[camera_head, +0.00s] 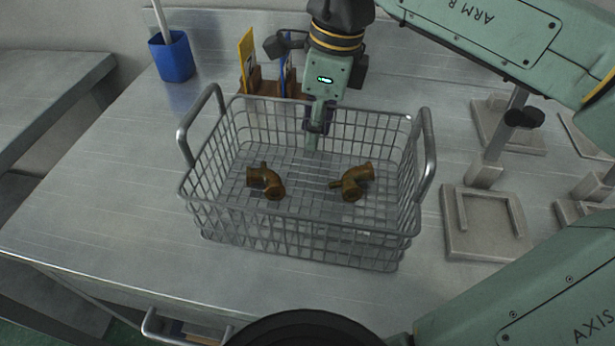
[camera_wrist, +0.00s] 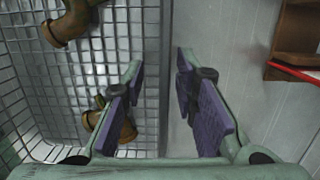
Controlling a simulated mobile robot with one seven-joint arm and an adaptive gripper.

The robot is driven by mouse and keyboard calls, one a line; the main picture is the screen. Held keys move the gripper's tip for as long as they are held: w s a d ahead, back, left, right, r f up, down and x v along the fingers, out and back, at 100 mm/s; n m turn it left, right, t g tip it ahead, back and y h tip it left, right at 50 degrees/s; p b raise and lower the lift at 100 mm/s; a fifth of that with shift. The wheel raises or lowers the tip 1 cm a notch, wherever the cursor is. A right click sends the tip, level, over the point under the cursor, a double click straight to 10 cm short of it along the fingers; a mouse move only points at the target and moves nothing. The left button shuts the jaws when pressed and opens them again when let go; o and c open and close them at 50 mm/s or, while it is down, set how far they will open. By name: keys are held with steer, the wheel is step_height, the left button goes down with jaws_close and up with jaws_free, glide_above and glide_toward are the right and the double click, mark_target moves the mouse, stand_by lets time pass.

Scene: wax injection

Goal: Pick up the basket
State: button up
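The wire basket (camera_head: 300,238) stands upright on the metal table, with a raised handle at its left and right ends. Two brown pipe-like parts lie inside it, a left one (camera_head: 268,182) and a right one (camera_head: 353,182). My gripper (camera_head: 318,128) points down at the middle of the basket's far wall. In the wrist view, my gripper (camera_wrist: 160,75) is open, with one purple-padded finger on the basket side and the other outside. The basket wall (camera_wrist: 166,30) runs between the fingers, with space beside it. Contact is not visible.
A blue cup (camera_head: 172,58) stands at the back left. A brown holder (camera_head: 268,86) with upright items is close behind the basket. Grey fixtures (camera_head: 484,222) stand to the right. The table (camera_head: 110,190) left of the basket is clear.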

steer(key=shift+c, duration=0.3)
jaws_close()
stand_by(0.5)
